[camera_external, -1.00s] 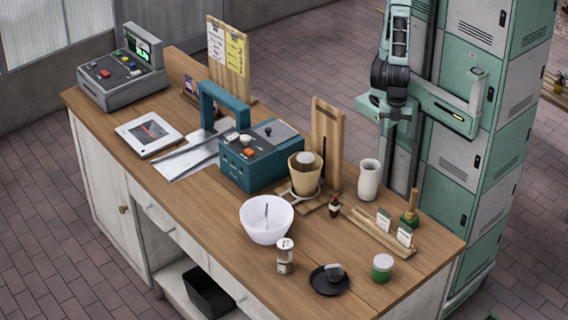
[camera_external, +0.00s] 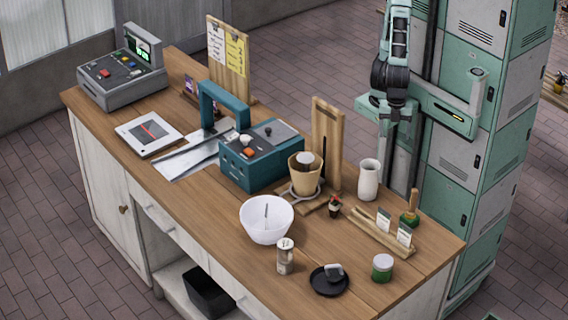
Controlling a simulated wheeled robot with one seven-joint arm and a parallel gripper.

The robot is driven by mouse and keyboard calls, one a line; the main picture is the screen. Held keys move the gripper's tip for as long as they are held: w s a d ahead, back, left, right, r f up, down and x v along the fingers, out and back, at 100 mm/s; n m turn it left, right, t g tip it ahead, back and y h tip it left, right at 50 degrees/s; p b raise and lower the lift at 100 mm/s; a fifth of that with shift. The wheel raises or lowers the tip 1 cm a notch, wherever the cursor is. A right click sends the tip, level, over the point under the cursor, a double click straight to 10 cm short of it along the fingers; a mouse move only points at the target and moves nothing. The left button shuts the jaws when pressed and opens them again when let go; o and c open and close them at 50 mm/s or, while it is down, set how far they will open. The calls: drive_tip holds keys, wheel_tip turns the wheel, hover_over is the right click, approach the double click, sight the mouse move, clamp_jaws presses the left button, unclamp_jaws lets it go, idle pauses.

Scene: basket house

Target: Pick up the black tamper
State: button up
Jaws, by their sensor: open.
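I cannot pick out the black tamper for certain. A small dark object with a reddish and pale top (camera_external: 335,206) stands on the counter (camera_external: 220,228), just right of the wooden dripper stand (camera_external: 327,150). A round black dish (camera_external: 329,285) near the front edge carries a small grey block (camera_external: 334,270). My gripper (camera_external: 386,148) points down behind the counter's far edge, to the right of the white vase (camera_external: 369,180). It is open and empty, well apart from all these objects. Its fingers look small at this distance.
A white bowl (camera_external: 266,230), a shaker (camera_external: 285,257), a green jar (camera_external: 382,268), a wooden rack with cards (camera_external: 378,236) and a green-based brush (camera_external: 410,218) stand around. A teal machine (camera_external: 258,162) fills the middle. The front counter strip has some free room.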

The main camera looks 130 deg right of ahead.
drive_tip(key=c, duration=1.2)
